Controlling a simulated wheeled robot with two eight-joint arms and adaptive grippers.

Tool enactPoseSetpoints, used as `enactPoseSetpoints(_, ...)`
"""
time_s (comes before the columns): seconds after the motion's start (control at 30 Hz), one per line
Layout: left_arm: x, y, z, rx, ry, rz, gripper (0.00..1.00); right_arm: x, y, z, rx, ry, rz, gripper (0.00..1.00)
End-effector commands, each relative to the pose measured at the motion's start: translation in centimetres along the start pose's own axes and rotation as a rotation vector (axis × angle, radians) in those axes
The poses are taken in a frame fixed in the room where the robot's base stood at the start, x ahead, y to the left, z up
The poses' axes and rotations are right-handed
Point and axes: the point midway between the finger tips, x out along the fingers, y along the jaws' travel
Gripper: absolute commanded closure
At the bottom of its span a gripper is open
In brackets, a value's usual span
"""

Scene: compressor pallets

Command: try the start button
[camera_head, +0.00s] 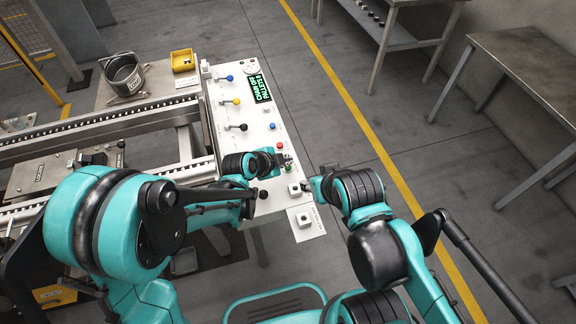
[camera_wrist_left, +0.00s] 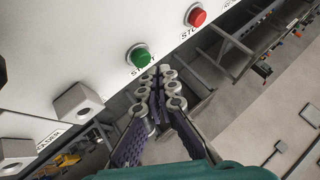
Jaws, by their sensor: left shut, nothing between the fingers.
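The white control panel (camera_head: 236,118) stands in the middle of the head view. In the left wrist view, a green round button (camera_wrist_left: 140,55) with a partly hidden label sits on the panel, and a red button (camera_wrist_left: 196,16) is to its upper right. The red button also shows in the head view (camera_head: 280,145). My left gripper (camera_head: 284,161) is at the panel's right edge near these buttons. Its fingers (camera_wrist_left: 160,82) are shut and empty, with the tips just below the green button; I cannot tell whether they touch it. My right gripper (camera_head: 308,186) is beside the panel's lower right edge, its fingers unclear.
The panel carries blue, yellow and black levers (camera_head: 229,78) and a dark display with green text (camera_head: 260,88). Grey tables (camera_head: 520,70) stand at the right, with clear floor between.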

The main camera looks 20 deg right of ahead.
Motion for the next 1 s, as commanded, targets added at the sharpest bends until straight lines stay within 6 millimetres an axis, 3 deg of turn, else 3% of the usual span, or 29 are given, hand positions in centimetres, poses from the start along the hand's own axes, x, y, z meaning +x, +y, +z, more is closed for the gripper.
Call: enactPoseSetpoints(1.0,0.88,0.65,0.64,0.0,0.0,0.0,1.0,1.09,0.0,0.78,0.0,0.0,0.0,0.6)
